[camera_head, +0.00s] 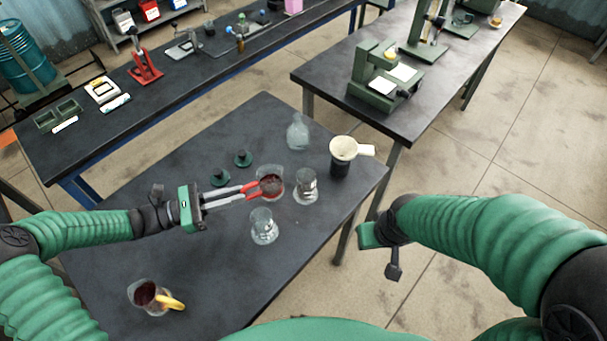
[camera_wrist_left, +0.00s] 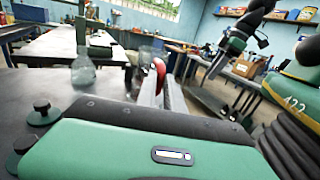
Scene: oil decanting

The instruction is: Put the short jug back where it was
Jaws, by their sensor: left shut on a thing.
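Another glass jug (camera_head: 143,293) with red liquid and a yellow handle stands at the table's lower left. My right gripper (camera_head: 380,248) hangs off the table's right side; its jaw state is unclear.
Clear glass vessels (camera_head: 306,187) and (camera_head: 264,228) stand close to the held jug. A glass flask (camera_head: 298,132) and a cream funnel on a dark container (camera_head: 343,150) stand behind. Two dark green knobbed pieces (camera_head: 242,158) lie left. The dark table (camera_head: 180,240) is clear at left-centre.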

